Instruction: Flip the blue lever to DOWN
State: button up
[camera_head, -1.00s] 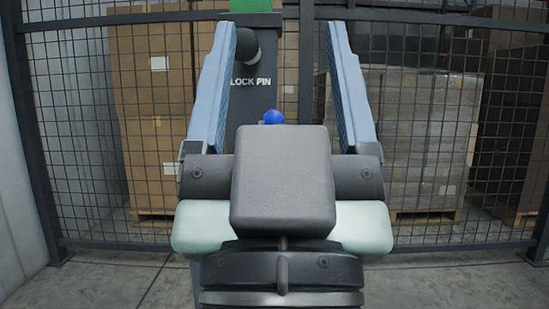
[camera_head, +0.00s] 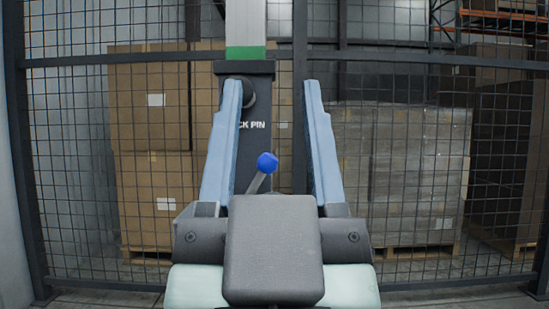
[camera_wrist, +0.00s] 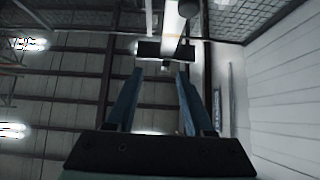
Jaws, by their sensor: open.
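The lever has a blue ball knob (camera_head: 267,162) on a short grey shaft. The shaft points up with a lean to the right, and its lower end is hidden behind my gripper's body. It stands in front of a dark post marked "LOCK PIN", partly covered by a finger. My gripper (camera_head: 272,84) is open, with pale blue fingers pointing up and away. The knob appears between the fingers in the head view, with no contact visible; I cannot tell the depth. In the wrist view my open fingers (camera_wrist: 160,72) show, but I cannot make out the blue knob.
A dark mesh fence (camera_head: 400,75) stands behind the post. Stacked cardboard boxes (camera_head: 152,105) and a wrapped pallet load (camera_head: 412,165) stand beyond it. A green band (camera_head: 246,53) is on the upright above the post.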

jog(key=shift+w+r+p, duration=0.25)
jog(key=shift+w+p, duration=0.2)
jog(key=shift+p, duration=0.1)
jog(key=shift+c, duration=1.2)
jog(key=w+m+g+y+p, duration=0.1)
jog(key=p, duration=0.2)
jog(key=w+m+p, duration=0.1)
jog(key=w+p, duration=0.1)
jog(key=p, duration=0.1)
jog(key=shift+w+r+g+y, duration=0.1)
jog(key=shift+w+g+y, duration=0.2)
jog(key=shift+g+y, duration=0.1)
grip_shut()
jog(key=w+d+f+m+g+p, duration=0.2)
jog(key=w+f+m+g+p, duration=0.25)
jog(key=m+p, duration=0.95)
jog(key=s+d+f+m+g+p, duration=0.2)
jog(key=s+d+f+m+p, duration=0.2)
jog(key=p, duration=1.1)
jog(key=shift+s+d+f+m+g+h, duration=0.2)
jog(key=shift+s+f+m+g+h, duration=0.2)
jog(key=shift+s+f+m, duration=0.15)
jog(key=shift+w+r, duration=0.1)
jog(key=shift+r, duration=0.05)
